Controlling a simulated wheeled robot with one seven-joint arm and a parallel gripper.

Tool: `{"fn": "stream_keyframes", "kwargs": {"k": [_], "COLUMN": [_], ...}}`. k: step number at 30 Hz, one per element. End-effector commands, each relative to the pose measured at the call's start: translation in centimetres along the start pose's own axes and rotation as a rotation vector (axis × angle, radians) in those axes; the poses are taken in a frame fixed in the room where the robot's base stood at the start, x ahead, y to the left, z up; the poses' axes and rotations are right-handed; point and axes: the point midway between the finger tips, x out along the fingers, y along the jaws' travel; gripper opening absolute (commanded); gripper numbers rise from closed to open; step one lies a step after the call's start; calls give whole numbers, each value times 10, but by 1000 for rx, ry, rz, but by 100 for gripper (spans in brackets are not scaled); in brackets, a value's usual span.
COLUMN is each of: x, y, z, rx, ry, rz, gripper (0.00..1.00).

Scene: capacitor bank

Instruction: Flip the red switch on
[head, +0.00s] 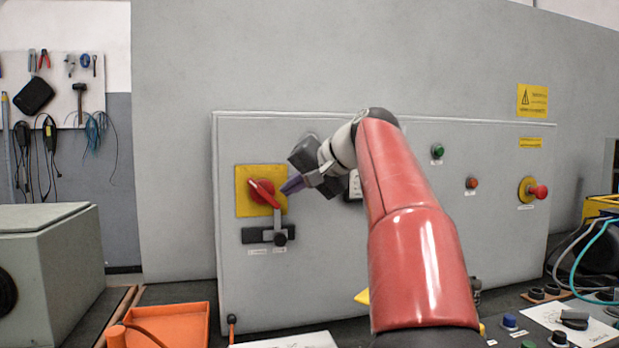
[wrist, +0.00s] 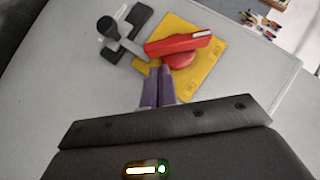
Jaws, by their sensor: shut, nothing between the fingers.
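The red switch (head: 263,192) is a red rotary handle on a yellow square plate (head: 244,205), on the left part of the grey panel. Its handle lies diagonally in the head view, from upper left to lower right. In the wrist view the red switch (wrist: 182,46) shows its handle with a white mark near one end. My gripper (head: 284,190) is just right of the switch. In the wrist view its purple fingers (wrist: 158,74) are together and empty, close to the round red base over the yellow plate. I cannot tell whether they touch it.
A black-knobbed grey lever (head: 279,237) on a dark slotted plate sits just below the switch. A green button (head: 437,151), a red button (head: 472,183) and a red emergency knob (head: 538,192) are farther right. An orange tray (head: 185,322) stands below left.

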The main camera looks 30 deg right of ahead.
Motion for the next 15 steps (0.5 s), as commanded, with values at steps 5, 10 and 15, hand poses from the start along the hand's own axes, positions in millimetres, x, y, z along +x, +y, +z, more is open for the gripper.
{"fn": "stream_keyframes", "kwargs": {"k": [5,10,15], "x": [9,10,10], "y": [1,1,1], "z": [9,10,10], "rx": [0,1,1], "ry": [-1,0,0], "rz": [1,1,1], "gripper": [0,0,0]}}
